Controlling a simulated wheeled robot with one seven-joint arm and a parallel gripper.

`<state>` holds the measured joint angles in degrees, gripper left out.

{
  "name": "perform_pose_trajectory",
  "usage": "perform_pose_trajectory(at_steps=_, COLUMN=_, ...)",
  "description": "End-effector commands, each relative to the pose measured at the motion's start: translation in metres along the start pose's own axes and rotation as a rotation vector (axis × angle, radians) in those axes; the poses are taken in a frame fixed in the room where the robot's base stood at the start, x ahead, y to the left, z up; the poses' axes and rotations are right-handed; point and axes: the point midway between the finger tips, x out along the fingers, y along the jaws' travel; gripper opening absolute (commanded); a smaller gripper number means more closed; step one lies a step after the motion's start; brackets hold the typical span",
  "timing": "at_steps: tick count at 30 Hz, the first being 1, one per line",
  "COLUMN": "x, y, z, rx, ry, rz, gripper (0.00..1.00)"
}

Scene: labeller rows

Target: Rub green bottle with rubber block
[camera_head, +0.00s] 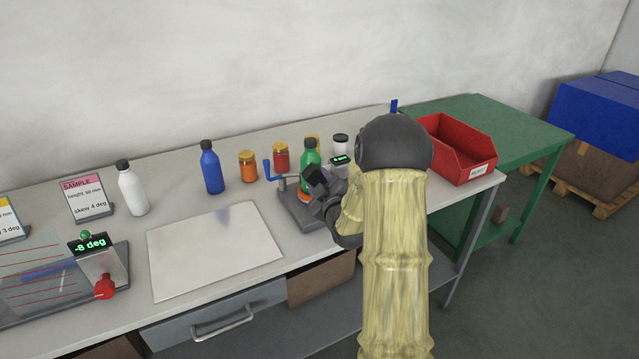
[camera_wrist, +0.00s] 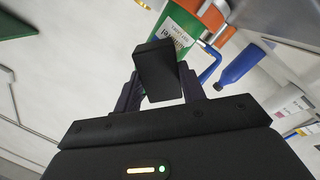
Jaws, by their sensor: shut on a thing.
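The green bottle (camera_head: 310,152) with a dark cap stands on a grey fixture (camera_head: 294,212) with a blue crank handle (camera_head: 268,170). My gripper (camera_head: 325,186) is in front of the bottle's lower part and is shut on the black rubber block (camera_wrist: 157,72). The block (camera_head: 316,178) overlaps the bottle in both views; I cannot tell whether they touch. My gripper hides part of the fixture and the bottle's base.
A blue bottle (camera_head: 211,168), orange jar (camera_head: 248,166) and red jar (camera_head: 281,158) stand behind and left. A white bottle (camera_head: 132,190) is farther left. A red bin (camera_head: 462,150) stands right. A pale plate (camera_head: 212,250) lies left of the fixture, with nothing on it.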

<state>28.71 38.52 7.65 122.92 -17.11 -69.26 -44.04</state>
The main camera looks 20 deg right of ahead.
Motion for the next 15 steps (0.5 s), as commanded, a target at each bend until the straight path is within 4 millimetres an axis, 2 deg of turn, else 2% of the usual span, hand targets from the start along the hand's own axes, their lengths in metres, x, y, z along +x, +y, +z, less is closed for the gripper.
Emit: perform_pose_trajectory(at_steps=15, x=0.002, y=-0.027, z=0.026, rx=0.0, ry=0.001, rz=0.0, gripper=0.0)
